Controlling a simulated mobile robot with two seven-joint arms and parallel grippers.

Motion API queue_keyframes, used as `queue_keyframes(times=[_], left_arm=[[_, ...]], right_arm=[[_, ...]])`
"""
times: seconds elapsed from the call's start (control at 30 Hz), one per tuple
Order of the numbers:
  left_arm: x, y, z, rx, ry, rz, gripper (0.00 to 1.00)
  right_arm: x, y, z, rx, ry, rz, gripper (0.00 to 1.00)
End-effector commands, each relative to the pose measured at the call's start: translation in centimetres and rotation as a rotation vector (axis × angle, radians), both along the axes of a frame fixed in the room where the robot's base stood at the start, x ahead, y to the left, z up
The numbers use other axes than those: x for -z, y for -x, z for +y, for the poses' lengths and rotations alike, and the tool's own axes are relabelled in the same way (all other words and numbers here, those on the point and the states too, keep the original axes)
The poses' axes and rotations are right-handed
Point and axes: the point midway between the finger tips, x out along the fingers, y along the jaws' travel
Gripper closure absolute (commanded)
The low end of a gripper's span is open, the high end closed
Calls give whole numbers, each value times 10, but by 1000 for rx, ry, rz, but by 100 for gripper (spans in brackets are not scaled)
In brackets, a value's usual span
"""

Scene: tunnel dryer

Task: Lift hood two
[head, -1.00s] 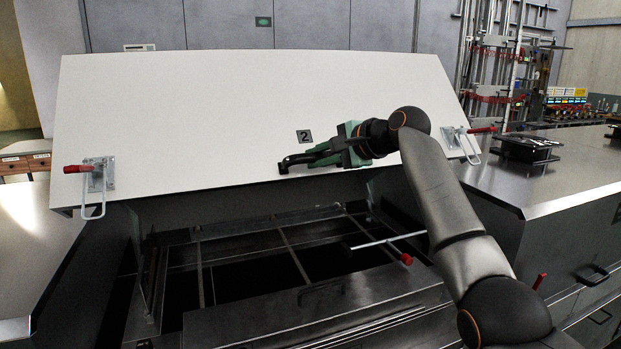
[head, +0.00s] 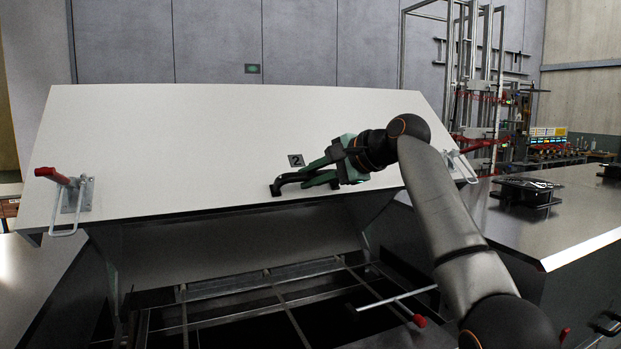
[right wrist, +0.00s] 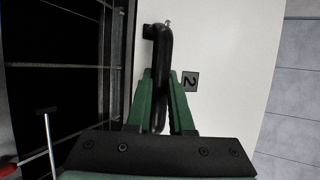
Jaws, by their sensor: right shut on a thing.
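Hood two (head: 180,140) is a large white panel with a small dark "2" plate (head: 296,160). It is raised and tilted over an open dark bay (head: 250,300). Its black handle (head: 279,187) sits near the lower edge, below the plate. My right gripper (head: 318,177) has green fingers and is shut on the handle. In the right wrist view the fingers (right wrist: 160,100) close around the black handle bar (right wrist: 163,60), beside the "2" plate (right wrist: 190,81). Part of the handle is hidden by the fingers. My left gripper is not in view.
Red-handled latches sit at the hood's left (head: 68,190) and right edges. A rod with a red knob (head: 418,320) lies across the bay's metal frame. A steel counter (head: 570,215) on the right carries a black device (head: 525,190). A rack stands behind.

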Motion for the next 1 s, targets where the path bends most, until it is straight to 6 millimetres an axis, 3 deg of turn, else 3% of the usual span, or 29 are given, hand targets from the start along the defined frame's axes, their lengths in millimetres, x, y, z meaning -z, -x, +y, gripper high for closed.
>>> queue_keyframes(times=[0.13,0.17,0.43,1.0], left_arm=[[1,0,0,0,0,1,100],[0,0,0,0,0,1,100],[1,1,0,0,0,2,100],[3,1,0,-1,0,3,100]], right_arm=[[4,0,0,0,3,8,100],[4,0,0,0,3,8,79],[2,0,0,0,2,4,50],[2,1,-2,0,2,4,50]])
